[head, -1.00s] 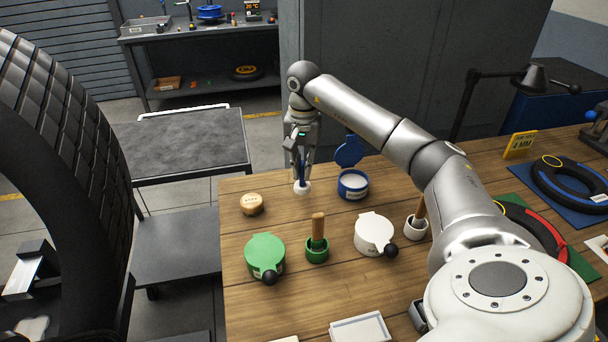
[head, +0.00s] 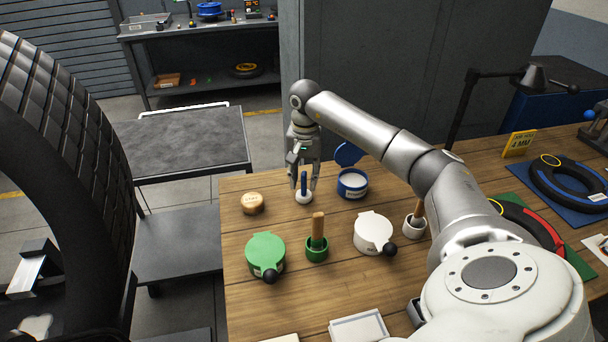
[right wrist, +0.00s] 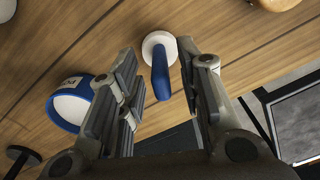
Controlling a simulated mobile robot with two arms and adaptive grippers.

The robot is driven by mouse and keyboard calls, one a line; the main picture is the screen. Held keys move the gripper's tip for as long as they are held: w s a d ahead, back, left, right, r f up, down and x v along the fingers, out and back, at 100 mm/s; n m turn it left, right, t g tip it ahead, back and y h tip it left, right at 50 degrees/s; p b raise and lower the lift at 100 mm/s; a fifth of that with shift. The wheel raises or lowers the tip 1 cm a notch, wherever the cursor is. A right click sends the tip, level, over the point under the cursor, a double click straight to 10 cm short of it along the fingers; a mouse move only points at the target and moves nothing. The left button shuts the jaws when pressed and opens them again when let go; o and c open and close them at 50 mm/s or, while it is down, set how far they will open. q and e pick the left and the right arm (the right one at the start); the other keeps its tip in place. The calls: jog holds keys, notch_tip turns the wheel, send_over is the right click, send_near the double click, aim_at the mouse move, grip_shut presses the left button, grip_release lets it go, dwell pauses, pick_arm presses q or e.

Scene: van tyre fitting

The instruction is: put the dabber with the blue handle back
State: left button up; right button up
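The dabber with the blue handle (head: 304,181) stands about upright near the far edge of the wooden table, its round white lower part (head: 304,198) on or just above the wood. I cannot tell whether that white part is the dabber's head or a holder. My right gripper (head: 304,184) is over it with fingers spread. In the right wrist view the blue handle (right wrist: 160,75) is between the open fingers (right wrist: 157,85), nearer the right one, with gaps visible. A blue tub (head: 353,188) with its lid raised stands just right of it. My left gripper is not in view.
A round wooden piece (head: 253,204) lies left of the dabber. A green lidded tub (head: 265,255), a green cup with a brown-handled dabber (head: 317,252), a white lidded tub (head: 374,235) and a white cup (head: 415,228) stand nearer. A large tyre (head: 60,170) fills the left.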

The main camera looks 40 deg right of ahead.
jog(key=shift+r, duration=0.1)
notch_tip(320, 180, up, 12)
jog(key=b, duration=0.1)
dwell(0.4)
dwell(0.5)
